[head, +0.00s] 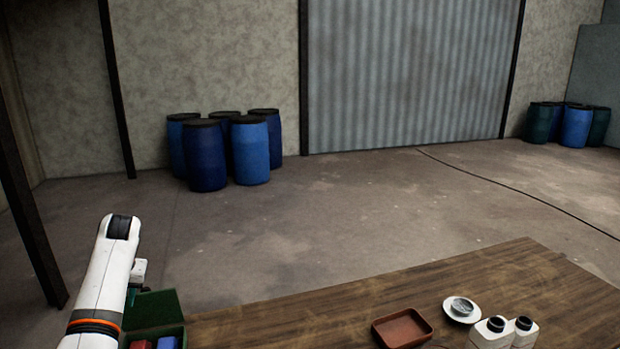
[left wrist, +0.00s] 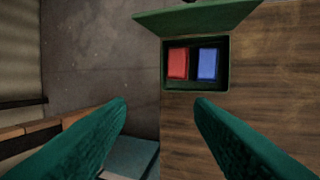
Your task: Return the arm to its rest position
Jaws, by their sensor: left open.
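My left arm (head: 98,285) comes in from the left in the head view, raised at the table's left end. Its gripper is mostly hidden behind the arm there. In the left wrist view, my left gripper (left wrist: 163,103) shows two green fingers spread wide with nothing between them. A green box (left wrist: 165,86) with its lid (left wrist: 200,17) open lies beyond the fingertips, apart from them. A red block (left wrist: 178,64) and a blue block (left wrist: 207,64) lie side by side in it. The box also shows in the head view (head: 158,331), beside my arm. My right gripper is not in view.
The wooden table (head: 300,315) carries a reddish-brown tray (head: 402,328), a round pale dish (head: 461,309) and two white bottles (head: 492,335) at the right. Blue barrels (head: 250,152) stand far off by the wall. The floor between is open, with a cable (head: 520,190) across it.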

